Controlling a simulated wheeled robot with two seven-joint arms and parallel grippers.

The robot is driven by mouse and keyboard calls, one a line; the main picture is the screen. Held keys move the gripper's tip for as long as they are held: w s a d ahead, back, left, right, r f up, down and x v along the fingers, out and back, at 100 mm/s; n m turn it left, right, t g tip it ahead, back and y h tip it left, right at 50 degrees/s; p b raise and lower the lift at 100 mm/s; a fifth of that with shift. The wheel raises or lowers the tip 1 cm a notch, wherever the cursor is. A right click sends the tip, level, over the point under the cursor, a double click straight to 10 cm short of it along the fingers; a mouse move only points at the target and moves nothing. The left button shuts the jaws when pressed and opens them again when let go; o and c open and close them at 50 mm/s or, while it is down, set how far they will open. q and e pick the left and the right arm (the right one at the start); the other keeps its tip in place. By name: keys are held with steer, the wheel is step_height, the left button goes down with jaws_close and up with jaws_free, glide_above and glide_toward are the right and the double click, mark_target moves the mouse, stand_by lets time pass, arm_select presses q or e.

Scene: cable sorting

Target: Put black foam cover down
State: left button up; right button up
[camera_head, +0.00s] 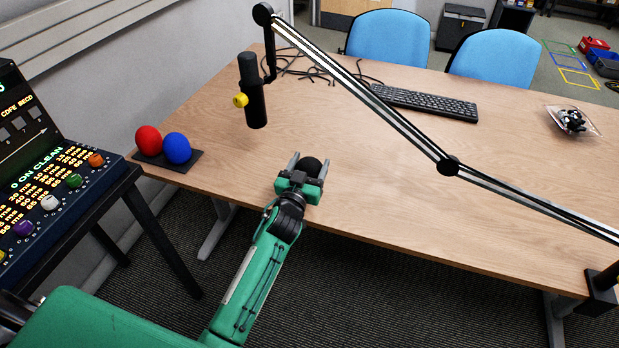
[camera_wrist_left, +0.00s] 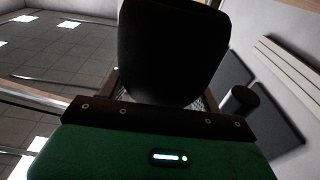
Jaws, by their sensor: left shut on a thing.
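The black foam cover (camera_head: 311,166) is a rounded dark piece at the near edge of the table, between the fingers of my left gripper (camera_head: 307,164). My left gripper is shut on it. In the left wrist view the foam cover (camera_wrist_left: 172,48) fills the upper middle and hides most of the fingers. Whether it touches the table top cannot be told. My right gripper is in neither view.
A microphone (camera_head: 254,95) hangs from a boom arm (camera_head: 390,110) that crosses the table. A red foam cover (camera_head: 148,140) and a blue one (camera_head: 177,148) sit on a dark pad (camera_head: 190,163) at the left corner. A keyboard (camera_head: 425,103) and cables (camera_head: 318,72) lie farther back. The middle is clear.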

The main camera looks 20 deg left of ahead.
arm_select(q)
step_height(320, 180, down, 4)
steer(key=shift+r+b, duration=0.15)
steer(key=shift+b, duration=0.2)
steer(key=shift+f, duration=0.35)
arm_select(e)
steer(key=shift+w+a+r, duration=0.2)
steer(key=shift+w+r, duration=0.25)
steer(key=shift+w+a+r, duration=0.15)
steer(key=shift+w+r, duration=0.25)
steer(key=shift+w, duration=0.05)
arm_select(q)
steer(key=shift+f, duration=0.1)
steer(key=o, duration=1)
steer(key=shift+c, duration=0.2)
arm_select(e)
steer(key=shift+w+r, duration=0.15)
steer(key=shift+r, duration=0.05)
arm_select(q)
steer(key=shift+r, duration=0.2)
